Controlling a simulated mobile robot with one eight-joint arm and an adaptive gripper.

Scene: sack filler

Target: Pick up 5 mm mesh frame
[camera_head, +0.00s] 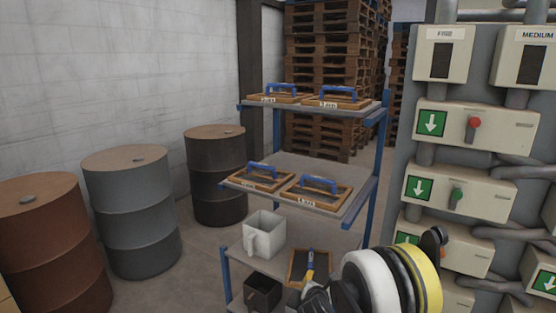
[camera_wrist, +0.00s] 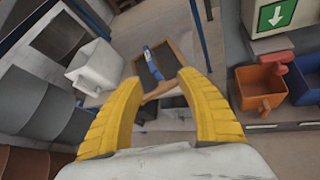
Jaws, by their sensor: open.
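A wood-rimmed mesh frame (camera_head: 295,267) with a dark mesh lies on the lower shelf. In the wrist view this frame (camera_wrist: 178,54) shows its blue handle (camera_wrist: 152,63) beyond my fingertips. My gripper (camera_wrist: 162,80) is open, its yellow fingers apart, with nothing seen between them; in the head view it hides part of the frame. No label is readable on this frame. Two similar frames with blue handles lie on the middle shelf, left (camera_head: 260,180) and right (camera_head: 318,193). Two more lie on the top shelf, left (camera_head: 278,98) and right (camera_head: 338,98). Their small labels are not surely legible.
A white jug (camera_head: 264,235) and a dark bin (camera_head: 262,291) stand left of the low frame. Blue posts (camera_head: 371,150) bound the rack. The machine panel (camera_head: 460,187) is close on the right. Orange (camera_wrist: 258,88) and blue (camera_wrist: 303,78) bins show in the wrist view.

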